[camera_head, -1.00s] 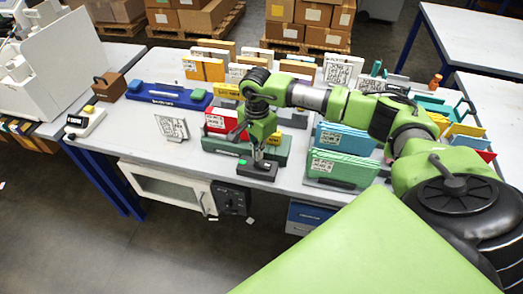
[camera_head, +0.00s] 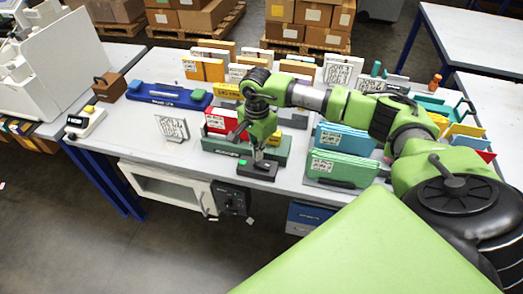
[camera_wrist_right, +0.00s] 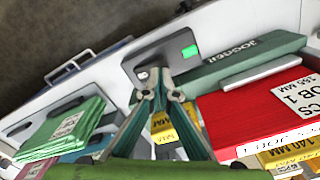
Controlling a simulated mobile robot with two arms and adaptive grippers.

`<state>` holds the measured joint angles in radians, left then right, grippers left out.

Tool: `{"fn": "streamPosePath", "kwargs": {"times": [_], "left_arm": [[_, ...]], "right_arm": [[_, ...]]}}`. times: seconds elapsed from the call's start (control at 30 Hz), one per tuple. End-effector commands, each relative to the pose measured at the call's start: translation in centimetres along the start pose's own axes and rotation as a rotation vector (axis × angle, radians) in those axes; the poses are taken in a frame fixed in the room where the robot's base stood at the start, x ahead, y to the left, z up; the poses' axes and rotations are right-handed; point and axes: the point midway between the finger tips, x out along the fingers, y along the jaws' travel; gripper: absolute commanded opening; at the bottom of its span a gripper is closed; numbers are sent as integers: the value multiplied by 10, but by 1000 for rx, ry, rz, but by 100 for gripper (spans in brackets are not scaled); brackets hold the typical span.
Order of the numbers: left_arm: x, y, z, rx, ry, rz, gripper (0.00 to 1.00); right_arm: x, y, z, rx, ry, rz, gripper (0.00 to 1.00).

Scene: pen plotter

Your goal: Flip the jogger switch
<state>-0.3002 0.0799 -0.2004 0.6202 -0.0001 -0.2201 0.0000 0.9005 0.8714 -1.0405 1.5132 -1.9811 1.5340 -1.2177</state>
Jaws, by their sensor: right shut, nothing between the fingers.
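The jogger switch is a dark grey box (camera_head: 257,171) with a green patch on its left end, at the table's front edge in the head view. My right gripper (camera_head: 258,157) is shut and empty, pointing down at the box. In the wrist view its fingertips (camera_wrist_right: 160,88) overlap the rocker; I cannot tell whether they touch it. My left gripper is not in view.
Teal booklets (camera_head: 345,138) stand in a rack to the right. A small printed sheet stand (camera_head: 172,128) and a blue tray (camera_head: 168,95) are to the left. The table front between the sheet stand and the switch is mostly clear.

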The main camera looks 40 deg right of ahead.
Motion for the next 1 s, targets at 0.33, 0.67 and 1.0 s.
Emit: {"fn": "streamPosePath", "kwargs": {"times": [0.33,0.67,1.0], "left_arm": [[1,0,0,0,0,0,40],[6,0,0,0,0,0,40],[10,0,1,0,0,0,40]], "right_arm": [[1,0,0,0,0,0,0],[6,0,0,0,0,0,0],[12,0,0,0,0,0,0]]}}
